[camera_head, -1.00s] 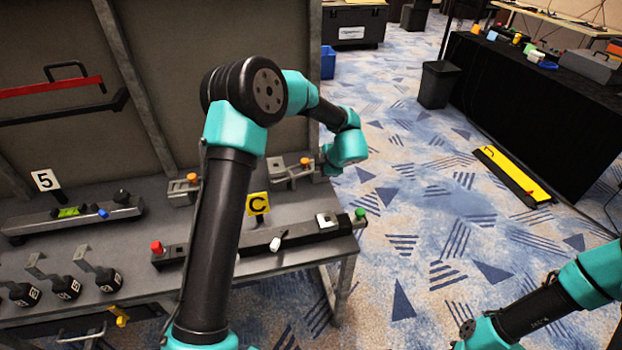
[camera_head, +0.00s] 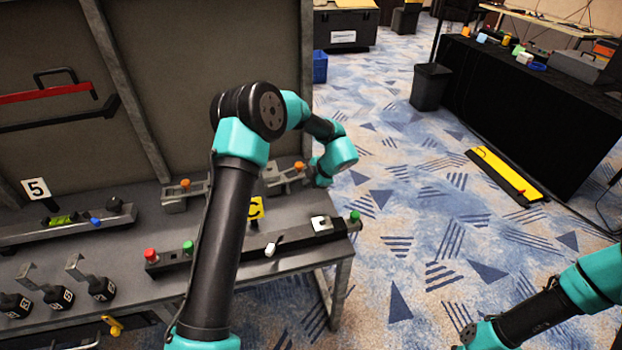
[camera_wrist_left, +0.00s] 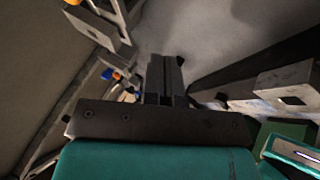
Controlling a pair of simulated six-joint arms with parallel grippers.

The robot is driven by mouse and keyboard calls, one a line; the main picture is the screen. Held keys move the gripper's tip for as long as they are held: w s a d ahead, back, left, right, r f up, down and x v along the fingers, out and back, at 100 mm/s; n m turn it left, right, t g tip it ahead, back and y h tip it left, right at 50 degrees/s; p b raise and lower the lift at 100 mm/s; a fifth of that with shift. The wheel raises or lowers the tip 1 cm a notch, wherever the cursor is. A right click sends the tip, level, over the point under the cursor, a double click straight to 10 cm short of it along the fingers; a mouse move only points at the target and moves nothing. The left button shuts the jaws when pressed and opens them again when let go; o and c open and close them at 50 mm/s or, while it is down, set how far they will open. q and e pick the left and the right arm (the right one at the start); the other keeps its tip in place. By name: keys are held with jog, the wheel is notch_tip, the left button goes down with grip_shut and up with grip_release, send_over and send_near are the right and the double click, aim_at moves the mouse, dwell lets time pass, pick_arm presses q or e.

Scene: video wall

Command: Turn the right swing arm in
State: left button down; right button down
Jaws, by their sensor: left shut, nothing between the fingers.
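The right swing arm (camera_head: 284,176) is a grey metal bar with an orange knob (camera_head: 299,166), at the table's back right corner in the head view. A similar left one (camera_head: 184,196) with an orange knob stands further left. My left gripper (camera_wrist_left: 165,65) has its two dark fingers together and empty in the left wrist view. A grey metal bar with an orange knob (camera_wrist_left: 92,4) shows at upper left there, apart from the fingers in the picture. In the head view my left wrist hangs by the right swing arm's right end and hides the fingers. My right gripper is out of view.
A dark rail (camera_head: 245,250) with red and green buttons and a yellow C sign (camera_head: 256,208) lies in front. Black numbered blocks (camera_head: 57,297) stand at left front. A panel (camera_head: 215,90) closes the table's back. Open floor (camera_head: 420,220) lies to the right.

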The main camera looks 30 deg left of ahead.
aim_at(287, 187)
pick_arm(q)
jog(key=x, duration=0.6)
jog(key=w+a, duration=0.1)
jog(key=a, duration=0.1)
jog(key=shift+w+a+f, duration=0.2)
jog(key=shift+w+a, duration=0.15)
jog(key=shift+w, duration=0.05)
jog(key=shift+w+a, duration=0.3)
jog(key=shift+a, duration=0.15)
